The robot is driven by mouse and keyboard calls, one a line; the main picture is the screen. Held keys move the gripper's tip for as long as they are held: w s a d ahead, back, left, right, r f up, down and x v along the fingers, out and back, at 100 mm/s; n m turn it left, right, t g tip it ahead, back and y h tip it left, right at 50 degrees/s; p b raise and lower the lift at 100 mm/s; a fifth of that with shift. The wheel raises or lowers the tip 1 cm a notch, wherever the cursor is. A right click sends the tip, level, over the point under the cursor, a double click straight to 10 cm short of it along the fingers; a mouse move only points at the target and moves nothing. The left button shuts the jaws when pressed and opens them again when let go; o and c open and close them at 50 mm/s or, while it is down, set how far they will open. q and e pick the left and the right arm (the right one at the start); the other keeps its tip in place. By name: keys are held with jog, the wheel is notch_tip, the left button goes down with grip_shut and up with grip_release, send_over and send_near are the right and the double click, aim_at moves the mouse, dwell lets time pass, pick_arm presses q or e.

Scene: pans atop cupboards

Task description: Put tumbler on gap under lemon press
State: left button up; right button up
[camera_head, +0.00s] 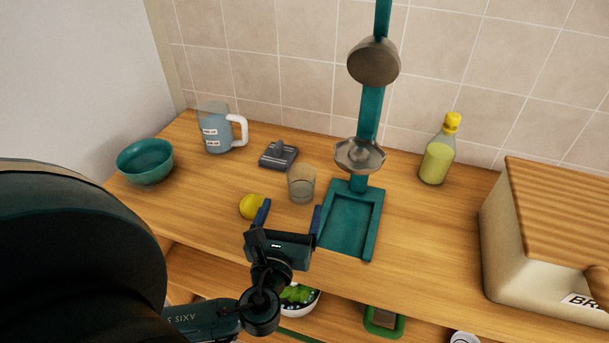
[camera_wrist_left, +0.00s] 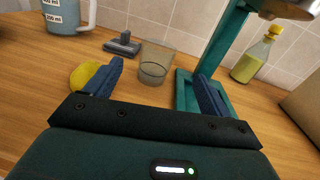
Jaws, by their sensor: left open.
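A clear glass tumbler (camera_head: 301,184) stands upright on the wooden counter, left of the lemon press. It also shows in the left wrist view (camera_wrist_left: 154,64), ahead of and between the fingers. The teal lemon press (camera_head: 369,105) stands upright with a metal cup on its column and a recessed base (camera_head: 348,220) under it; the gap above the base is empty. My left gripper (camera_head: 289,215) is open and empty, in front of the tumbler, with its fingers pointing toward it. In the left wrist view the gripper (camera_wrist_left: 158,85) touches nothing that I can make out. My right gripper is out of view.
A lemon (camera_head: 252,206) lies close to the left finger. A measuring jug (camera_head: 214,132), grey gadget (camera_head: 278,154) and teal bowl (camera_head: 145,162) stand at left. A juice bottle (camera_head: 437,152) and bread box (camera_head: 535,240) stand at right. A lower shelf holds a bowl (camera_head: 299,298).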

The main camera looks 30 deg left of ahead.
pick_arm(q)
send_near(304, 164)
jog(key=shift+w+a+p, duration=0.15)
jog(key=shift+w+p, duration=0.15)
jog(key=shift+w, duration=0.3)
jog(key=x, duration=0.6)
jog(key=shift+w+a+f+p, duration=0.1)
jog(key=shift+w+f+p, duration=0.1)
jog(key=shift+p, duration=0.1)
jog(key=c, duration=1)
jog(key=shift+c, duration=1)
jog(key=shift+r, duration=0.15)
